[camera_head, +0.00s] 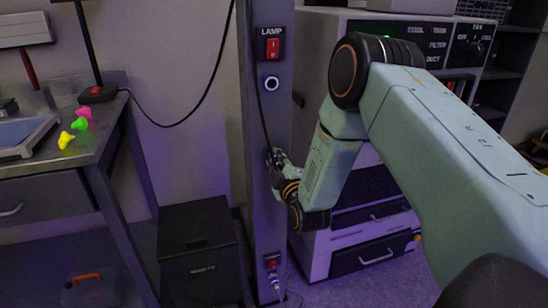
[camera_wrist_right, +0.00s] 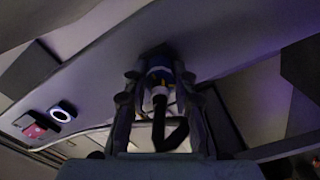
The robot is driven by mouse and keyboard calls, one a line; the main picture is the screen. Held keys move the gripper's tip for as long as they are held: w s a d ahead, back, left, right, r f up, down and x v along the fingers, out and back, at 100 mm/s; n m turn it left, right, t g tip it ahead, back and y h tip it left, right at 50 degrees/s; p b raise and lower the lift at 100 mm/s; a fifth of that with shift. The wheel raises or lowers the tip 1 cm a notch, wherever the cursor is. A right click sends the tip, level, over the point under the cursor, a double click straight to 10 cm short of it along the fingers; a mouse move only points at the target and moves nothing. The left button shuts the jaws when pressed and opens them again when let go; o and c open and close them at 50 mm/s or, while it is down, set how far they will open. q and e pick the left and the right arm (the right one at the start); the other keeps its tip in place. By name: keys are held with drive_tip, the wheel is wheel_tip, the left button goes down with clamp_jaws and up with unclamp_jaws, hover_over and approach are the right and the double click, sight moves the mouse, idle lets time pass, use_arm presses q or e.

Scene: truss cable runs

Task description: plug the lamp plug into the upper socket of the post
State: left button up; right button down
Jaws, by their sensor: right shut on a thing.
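The grey post (camera_head: 262,215) stands upright in the middle of the head view, with a LAMP label and red switch (camera_head: 272,46) near its top. The upper socket (camera_head: 271,83), a pale ring with a dark centre, is below that switch and looks empty. It also shows at the left of the wrist view (camera_wrist_right: 62,113). My right gripper (camera_head: 277,160) is at the post, well below the upper socket. In the wrist view its fingers are shut on the lamp plug (camera_wrist_right: 158,75), blue and white with a black cable. Whether the plug touches the post cannot be told. My left gripper is out of view.
A lower red switch (camera_head: 271,262) and a plugged-in connector (camera_head: 276,284) sit near the post's foot. A black cable (camera_head: 262,110) runs down the post to my gripper. A workbench (camera_head: 92,150) stands left, a dark box (camera_head: 198,255) below, a machine cabinet (camera_head: 330,262) right.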

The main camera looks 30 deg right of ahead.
drive_tip(key=shift+p+v, duration=1.2)
drive_tip(key=shift+v, duration=1.05)
drive_tip(key=shift+r, duration=0.1)
wheel_tip(320, 180, up, 20)
drive_tip(key=s+m+p, duration=0.3)
drive_tip(key=m+p, duration=0.6)
drive_tip(key=p, duration=0.8)
drive_tip(key=x, duration=0.2)
drive_tip(key=b+x, duration=0.1)
drive_tip(key=x, duration=0.1)
drive_tip(key=b+x, duration=0.1)
drive_tip(key=x, duration=0.1)
drive_tip(key=shift+a, duration=0.35)
